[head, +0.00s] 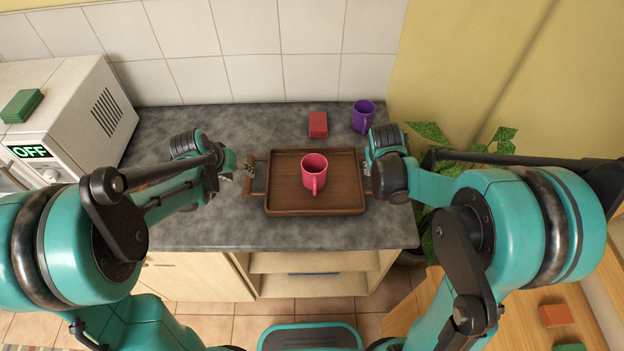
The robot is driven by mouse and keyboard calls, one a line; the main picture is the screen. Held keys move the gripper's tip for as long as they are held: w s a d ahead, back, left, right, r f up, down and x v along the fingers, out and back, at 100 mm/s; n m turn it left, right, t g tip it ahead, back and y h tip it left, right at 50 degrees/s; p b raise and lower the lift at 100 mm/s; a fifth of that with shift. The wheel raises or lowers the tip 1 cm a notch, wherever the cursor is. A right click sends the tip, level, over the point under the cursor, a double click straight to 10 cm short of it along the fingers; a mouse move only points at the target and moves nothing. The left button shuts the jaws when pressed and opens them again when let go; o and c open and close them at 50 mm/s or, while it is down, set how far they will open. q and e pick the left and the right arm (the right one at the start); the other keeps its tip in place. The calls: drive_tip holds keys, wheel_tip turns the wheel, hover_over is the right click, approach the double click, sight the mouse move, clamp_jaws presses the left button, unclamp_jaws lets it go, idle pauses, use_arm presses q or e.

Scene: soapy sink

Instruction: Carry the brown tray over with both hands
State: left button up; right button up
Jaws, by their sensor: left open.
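The brown wooden tray (285,199) lies flat on the grey counter. A red-pink mug (315,172) stands on it, near the middle. The tray has a handle at its left side and one at its right side. My left gripper (246,174) is open at the left handle; I cannot tell whether it touches it. My right arm reaches the tray's right side, where its wrist hides most of the right handle and the right gripper's fingers.
A red block (318,124) and a purple mug (363,116) stand behind the tray. A white microwave (75,110) with a green sponge-like block (21,106) on top is at the left. A plant (432,133) is right of the counter (200,232). Counter in front is clear.

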sight(247, 178)
use_arm(q)
drive_tip(key=shift+x, duration=3.9)
use_arm(e)
drive_tip(key=shift+x, duration=3.95)
drive_tip(key=shift+r, duration=0.1)
use_arm(q)
clamp_jaws()
use_arm(e)
clamp_jaws()
use_arm(q)
drive_tip(key=shift+r, duration=0.1)
